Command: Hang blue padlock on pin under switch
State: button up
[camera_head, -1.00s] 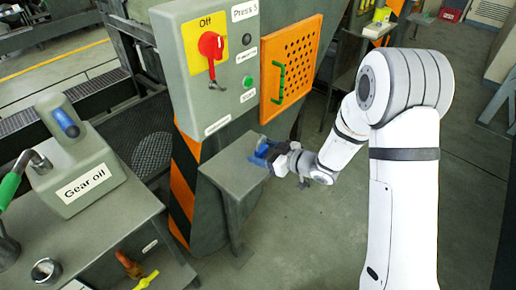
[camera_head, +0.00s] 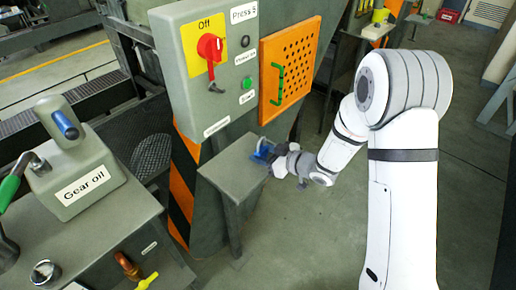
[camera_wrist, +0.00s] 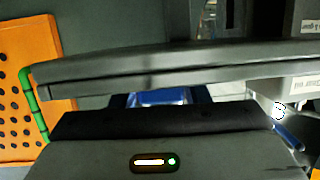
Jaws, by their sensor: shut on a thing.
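The blue padlock (camera_head: 261,153) is at the end of my gripper (camera_head: 270,157) in the head view, just over or at the small grey table; I cannot tell if it touches. In the wrist view, a blue part of the padlock (camera_wrist: 160,97) shows between the dark jaws of my gripper (camera_wrist: 160,108), which are shut on it. Most of it is hidden there. The red switch (camera_head: 210,46) sits on a yellow plate marked Off on the grey panel. A small dark pin (camera_head: 216,88) sticks out below the switch.
The small grey table (camera_head: 228,175) stands below the panel. An orange perforated door (camera_head: 298,65) with a green handle (camera_head: 275,84) is right of the switch. A gear oil can (camera_head: 75,170) stands on the left bench.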

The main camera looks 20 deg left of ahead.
jog(key=shift+s+d+r+p, duration=0.25)
jog(key=shift+d+r+p, duration=0.25)
jog(key=shift+r, duration=0.35)
jog(key=shift+s+d+r+p, duration=0.2)
jog(key=shift+d+r+p, duration=0.35)
jog(key=shift+r, duration=0.25)
jog(key=shift+s+d+r+p, duration=0.3)
jog(key=shift+r+p, duration=0.3)
jog(key=shift+r, duration=0.25)
jog(key=shift+w, duration=0.1)
